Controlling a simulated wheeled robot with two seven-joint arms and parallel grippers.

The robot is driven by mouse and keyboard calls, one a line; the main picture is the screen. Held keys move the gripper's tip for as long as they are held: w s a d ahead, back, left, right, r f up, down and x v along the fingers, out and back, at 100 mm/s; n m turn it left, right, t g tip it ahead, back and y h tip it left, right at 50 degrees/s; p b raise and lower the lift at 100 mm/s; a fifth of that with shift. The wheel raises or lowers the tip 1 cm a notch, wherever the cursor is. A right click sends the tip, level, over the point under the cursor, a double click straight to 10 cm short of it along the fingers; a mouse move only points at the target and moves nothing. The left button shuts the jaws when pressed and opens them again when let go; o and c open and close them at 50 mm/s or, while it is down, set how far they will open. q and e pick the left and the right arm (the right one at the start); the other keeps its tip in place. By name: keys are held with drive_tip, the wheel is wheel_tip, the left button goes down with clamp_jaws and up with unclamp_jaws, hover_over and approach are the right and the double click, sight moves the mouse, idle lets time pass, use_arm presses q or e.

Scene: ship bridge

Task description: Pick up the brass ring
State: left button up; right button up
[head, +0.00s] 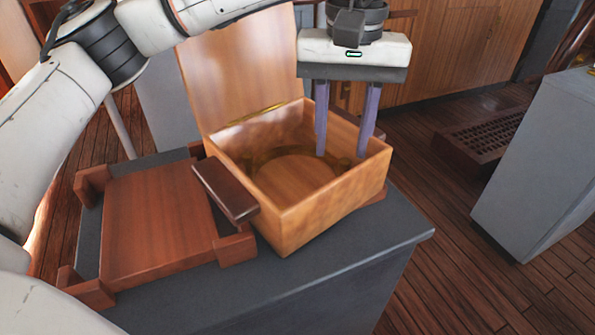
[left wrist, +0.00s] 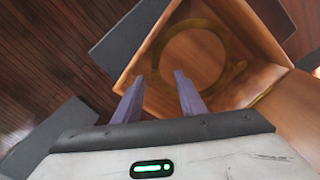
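The brass ring (head: 262,157) lies flat on the floor of an open wooden box (head: 300,218). It is dull gold and wide, and blends with the wood. In the left wrist view the ring (left wrist: 195,25) shows as a large circle inside the box, beyond my fingertips. My left gripper (head: 343,154) points down at the right part of the box opening, with its two purple fingers apart and nothing between them. The left wrist view also shows the open fingers (left wrist: 160,76). I cannot tell exactly how far the tips are above the ring. My right gripper is not in view.
The box's raised lid (head: 240,70) stands up behind it. A reddish wooden tray (head: 155,222) with raised corners sits left of the box, and a dark wooden block (head: 225,190) is between them. All rest on a grey stand (head: 340,262). A grey cabinet (head: 540,165) stands at right.

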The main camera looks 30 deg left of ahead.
sight(345, 159)
use_arm(q)
drive_tip(key=f, duration=0.6)
drive_tip(key=shift+w+d+p, duration=0.3)
drive_tip(key=shift+d, duration=0.05)
drive_tip(key=shift+r, duration=0.1)
clamp_jaws()
